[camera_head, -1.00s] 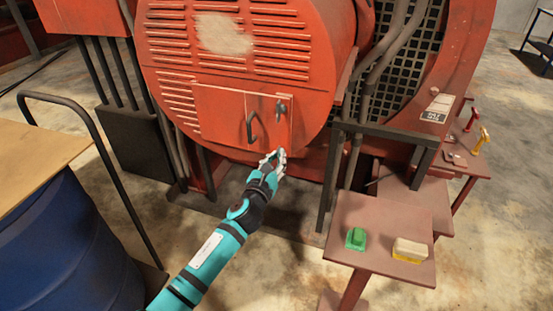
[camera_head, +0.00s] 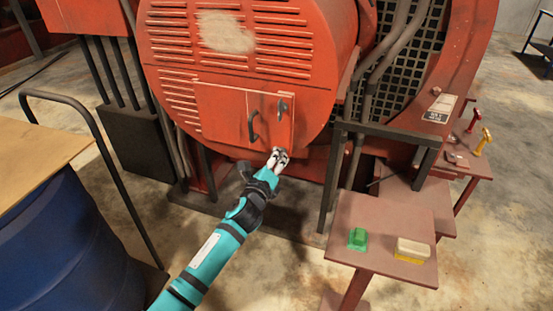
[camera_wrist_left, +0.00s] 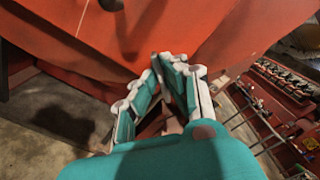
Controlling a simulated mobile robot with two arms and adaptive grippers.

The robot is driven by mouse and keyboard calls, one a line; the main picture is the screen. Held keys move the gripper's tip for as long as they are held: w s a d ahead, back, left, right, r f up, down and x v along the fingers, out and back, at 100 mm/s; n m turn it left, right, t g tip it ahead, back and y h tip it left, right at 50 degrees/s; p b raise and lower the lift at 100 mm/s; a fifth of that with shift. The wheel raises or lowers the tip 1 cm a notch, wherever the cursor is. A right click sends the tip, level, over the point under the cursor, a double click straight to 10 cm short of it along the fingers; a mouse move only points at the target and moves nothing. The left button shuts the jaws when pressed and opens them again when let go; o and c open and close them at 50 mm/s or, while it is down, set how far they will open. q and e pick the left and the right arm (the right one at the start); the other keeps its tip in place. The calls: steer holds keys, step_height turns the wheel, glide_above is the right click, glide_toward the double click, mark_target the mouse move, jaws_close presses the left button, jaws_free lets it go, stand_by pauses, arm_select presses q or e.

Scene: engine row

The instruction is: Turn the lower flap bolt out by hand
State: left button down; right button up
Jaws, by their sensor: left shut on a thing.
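The red flap (camera_head: 222,112) sits shut in the lower face of the round red housing, with a dark curved handle (camera_head: 253,126). A grey upper fastener (camera_head: 282,107) shows at its right edge. My left gripper (camera_head: 277,154) is at the flap's lower right corner, its fingertips close together on the lower flap bolt. The fingers cover the bolt, so how far out it is cannot be seen. In the left wrist view the fingertips (camera_wrist_left: 165,60) meet near the red metal edge. My right gripper is not in view.
A small red-brown table (camera_head: 350,210) at the right holds a green block (camera_head: 358,239) and a cream and yellow brush-like block (camera_head: 412,250). A blue drum (camera_head: 60,250) and a dark rail (camera_head: 110,160) stand at the left. Dark frame posts (camera_head: 330,180) stand right of the gripper.

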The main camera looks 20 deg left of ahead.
arm_select(q)
steer(key=n, duration=1.2)
steer(key=n+p, duration=0.1)
steer(key=n, duration=1.2)
steer(key=shift+d+n, duration=0.2)
steer(key=shift+n, duration=0.1)
steer(key=shift+f, duration=0.1)
steer(key=c, duration=1.5)
jaws_free()
steer(key=shift+w+f, duration=0.1)
steer(key=shift+f, duration=0.05)
steer(key=shift+o, duration=0.2)
steer(key=shift+f, duration=0.15)
steer(key=shift+f, duration=0.1)
